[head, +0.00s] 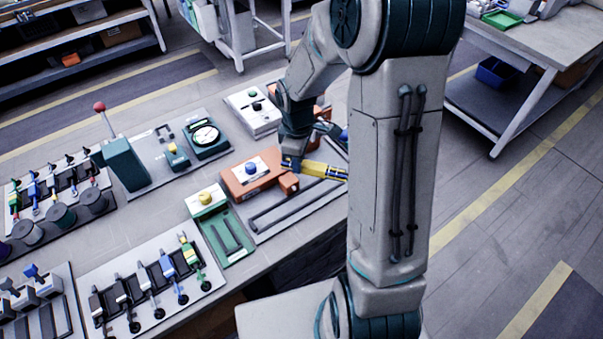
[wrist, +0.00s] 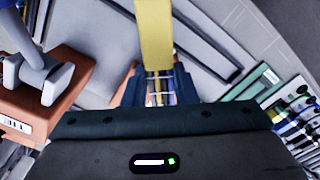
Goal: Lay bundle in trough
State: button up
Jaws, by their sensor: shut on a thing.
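My gripper (head: 291,163) is shut on the bundle (head: 322,171), a long yellow piece that runs right from the fingers until my arm hides its far end. In the wrist view the bundle (wrist: 155,38) runs up the picture from between the dark fingers of my gripper (wrist: 159,88), and thin banded strands show between them. A long, dark-edged trough (head: 292,206) lies on the grey plate in front of the orange box. The bundle appears above the plate, behind the trough in the head view; I cannot tell its exact height.
An orange box (head: 250,172) with a blue knob stands left of my gripper; part of it shows in the wrist view (wrist: 45,95). A green tray (head: 229,237) with a yellow button sits at the front left. A cable rack (head: 150,287) and gauge (head: 205,137) are further left.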

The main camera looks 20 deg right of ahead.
jog(key=s+f+n+b, duration=0.1)
jog(key=f+n+b, duration=0.1)
jog(key=f+n, duration=0.1)
jog(key=s+f+n+b, duration=0.1)
jog(key=f+n+b, duration=0.2)
jog(key=s+f+n+b, duration=0.1)
jog(key=f+n+b, duration=0.1)
jog(key=n+b, duration=0.1)
jog(key=shift+a+f+n, duration=0.1)
jog(key=shift+f+n, duration=0.3)
jog(key=shift+n, duration=0.2)
jog(key=shift+f+b, duration=0.6)
dwell(0.7)
dwell(0.4)
jog(key=o, duration=1)
jog(key=shift+r, duration=0.1)
jog(key=shift+r, duration=0.1)
